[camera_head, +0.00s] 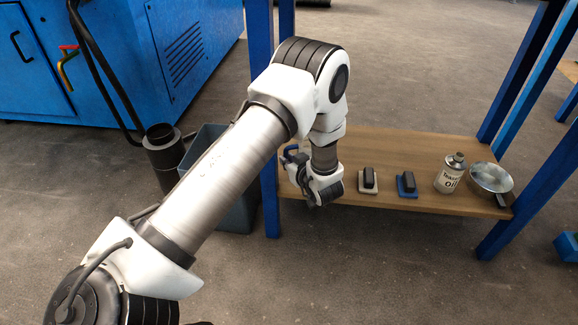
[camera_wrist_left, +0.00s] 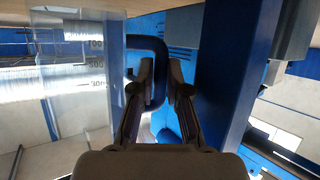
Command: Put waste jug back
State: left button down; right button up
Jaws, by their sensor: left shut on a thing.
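The waste jug (camera_wrist_left: 85,100) is a clear vessel with printed graduations and a blue handle (camera_wrist_left: 148,42), at the left of the left wrist view. My left gripper (camera_wrist_left: 163,78) is shut on the blue handle, with one finger on each side of it. In the head view, my left arm reaches to the left end of the low wooden shelf (camera_head: 400,190), and its wrist hides most of the gripper and jug. I cannot tell whether the jug touches the shelf. My right gripper is not in view.
A dark block on a white base (camera_head: 369,181), one on a blue base (camera_head: 407,185), an oil can (camera_head: 449,174) and a metal pan (camera_head: 490,178) sit on the shelf's right. A blue post (camera_head: 268,185) and grey bin (camera_head: 237,205) stand left of my wrist.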

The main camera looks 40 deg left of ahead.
pick_arm(q)
notch_tip(320, 180, down, 2)
jog(key=shift+f+b, duration=0.2)
jog(key=shift+b, duration=0.15)
jog(key=shift+r, duration=0.25)
jog(key=shift+f, duration=0.15)
jog(key=c, duration=1.4)
grip_release()
jog(key=shift+c, duration=0.2)
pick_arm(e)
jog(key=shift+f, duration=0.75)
